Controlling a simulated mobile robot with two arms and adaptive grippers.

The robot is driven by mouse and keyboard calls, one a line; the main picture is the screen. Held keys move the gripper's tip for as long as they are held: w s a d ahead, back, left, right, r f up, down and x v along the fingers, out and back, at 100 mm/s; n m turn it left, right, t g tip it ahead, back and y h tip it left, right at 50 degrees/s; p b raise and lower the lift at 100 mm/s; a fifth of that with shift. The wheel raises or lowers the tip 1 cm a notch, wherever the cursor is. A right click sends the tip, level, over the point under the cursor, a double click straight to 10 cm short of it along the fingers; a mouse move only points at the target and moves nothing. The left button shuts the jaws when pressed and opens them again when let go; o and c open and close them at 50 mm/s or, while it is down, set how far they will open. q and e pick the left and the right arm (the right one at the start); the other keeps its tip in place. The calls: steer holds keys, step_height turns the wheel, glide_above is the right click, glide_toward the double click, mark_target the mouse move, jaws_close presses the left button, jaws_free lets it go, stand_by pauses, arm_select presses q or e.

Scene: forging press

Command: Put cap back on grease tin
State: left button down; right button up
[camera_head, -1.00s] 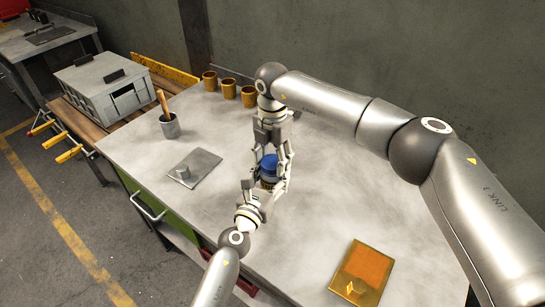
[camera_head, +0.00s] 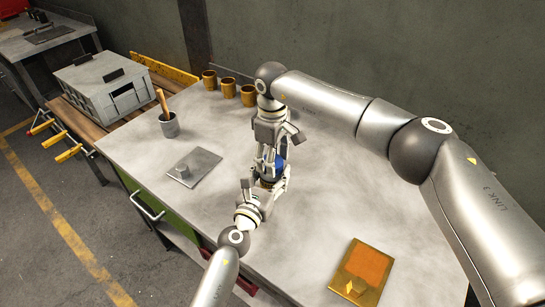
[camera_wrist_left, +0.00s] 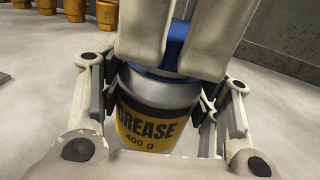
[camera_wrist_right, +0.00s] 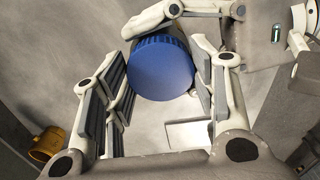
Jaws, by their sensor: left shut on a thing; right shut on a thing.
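The grease tin (camera_wrist_left: 148,128) stands upright, with a yellow and black label and a silver shoulder, between the fingers of my left gripper (camera_head: 270,187), which is shut on it. The blue cap (camera_wrist_right: 160,68) sits at the top of the tin, as the left wrist view (camera_wrist_left: 174,48) shows; whether it is fully seated cannot be told. My right gripper (camera_head: 270,160) points down from above and is shut on the cap. Its fingers hide much of the cap in the head and left wrist views.
A grey plate with a knob (camera_head: 193,168) and a cup with a wooden-handled tool (camera_head: 169,126) are to the left. Several brass cups (camera_head: 229,88) stand at the back. An orange pad on a brass plate (camera_head: 362,270) lies front right. The table's right side is mostly clear.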

steer(key=shift+m, duration=0.3)
steer(key=o, duration=0.8)
steer(key=shift+o, duration=0.2)
steer(key=shift+r, duration=0.1)
steer(key=shift+r, duration=2.2)
steer(key=shift+c, duration=0.3)
